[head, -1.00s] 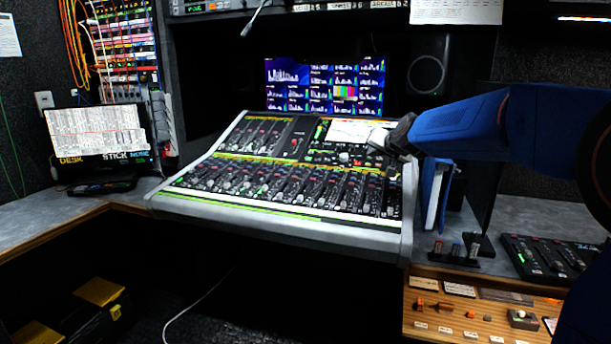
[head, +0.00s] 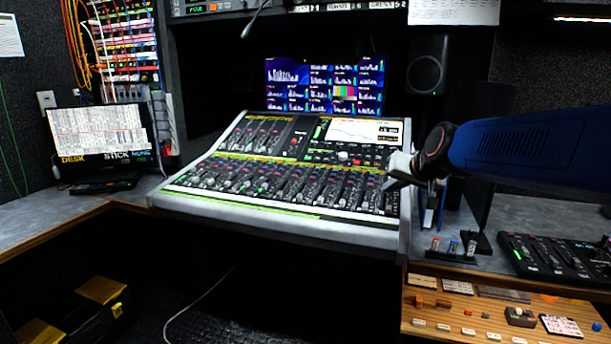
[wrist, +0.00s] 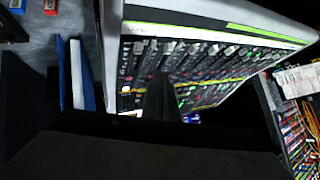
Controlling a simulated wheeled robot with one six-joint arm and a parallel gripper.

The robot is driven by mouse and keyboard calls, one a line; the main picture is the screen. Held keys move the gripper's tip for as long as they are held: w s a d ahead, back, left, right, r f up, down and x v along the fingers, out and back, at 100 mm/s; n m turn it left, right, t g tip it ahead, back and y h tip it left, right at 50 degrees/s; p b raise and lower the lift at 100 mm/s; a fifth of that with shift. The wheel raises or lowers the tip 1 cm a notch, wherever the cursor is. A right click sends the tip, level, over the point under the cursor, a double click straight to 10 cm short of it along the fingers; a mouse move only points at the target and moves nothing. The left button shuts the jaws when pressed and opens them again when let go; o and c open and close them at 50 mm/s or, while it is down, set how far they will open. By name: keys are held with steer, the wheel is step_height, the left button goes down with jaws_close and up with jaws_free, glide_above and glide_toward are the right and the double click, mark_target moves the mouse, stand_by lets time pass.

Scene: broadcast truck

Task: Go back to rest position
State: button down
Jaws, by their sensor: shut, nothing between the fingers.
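My gripper (head: 394,172) is at the right end of the mixing console in the head view. Its fingers are shut and hold nothing. My blue arm comes in from the right edge behind it. The mixing console (head: 290,232), with rows of faders and a lit screen, fills the middle of the view. In the wrist view my dark gripper fingers (wrist: 160,97) stand in front of the console's fader rows (wrist: 205,60). I cannot tell how far they are from the console's surface.
Blue binders (head: 431,212) stand right of the console, partly behind my arm; they show in the wrist view (wrist: 77,75). A small rack of memory sticks (head: 453,250) and a black fader panel (head: 545,256) are nearby. The floor below the console is dark.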

steer(key=s+d+f+g+h, duration=0.1)
steer(key=s+f, duration=0.4)
steer(key=s, duration=0.7)
steer(key=s+d+f+n+g, duration=0.1)
steer(key=s+f, duration=0.5)
steer(key=s, duration=0.6)
steer(key=s+d+f+n+g+h, duration=0.1)
steer(key=s+d+f+g, duration=0.2)
steer(key=s, duration=0.9)
step_height(320, 180, down, 4)
steer(key=shift+d+r+h, duration=0.25)
steer(key=shift+d+h, duration=0.05)
steer(key=shift+d, duration=0.35)
